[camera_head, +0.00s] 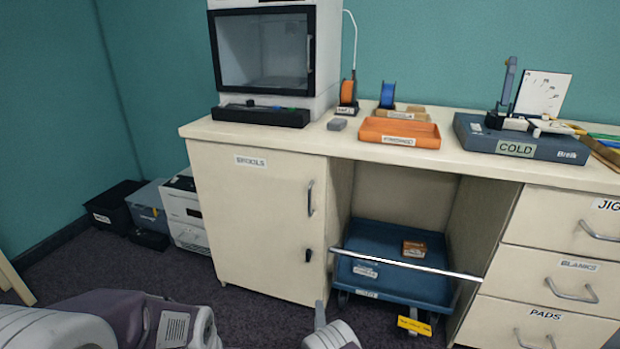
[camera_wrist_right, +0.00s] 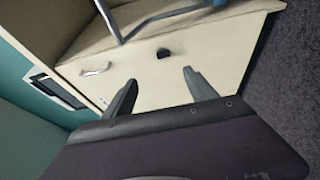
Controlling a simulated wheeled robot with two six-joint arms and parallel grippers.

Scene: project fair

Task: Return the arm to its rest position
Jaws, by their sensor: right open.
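My right gripper (camera_head: 322,325) shows only in part at the bottom edge of the head view, in front of the desk. In the right wrist view its two dark fingers (camera_wrist_right: 160,92) are apart, with nothing between them. Beyond them is the cream cabinet door (camera_wrist_right: 150,78) with its black knob (camera_wrist_right: 163,53). Grey and purple links of my own arm fill the bottom left of the head view. My left gripper is not in view.
The cream desk (camera_head: 455,160) carries an orange tray (camera_head: 425,141) and a blue box labelled COLD (camera_head: 550,152). A blue cart (camera_head: 385,282) with a pale handle bar stands under it. Bins (camera_head: 115,205) stand by the left wall. Dark carpet lies open before the cabinet.

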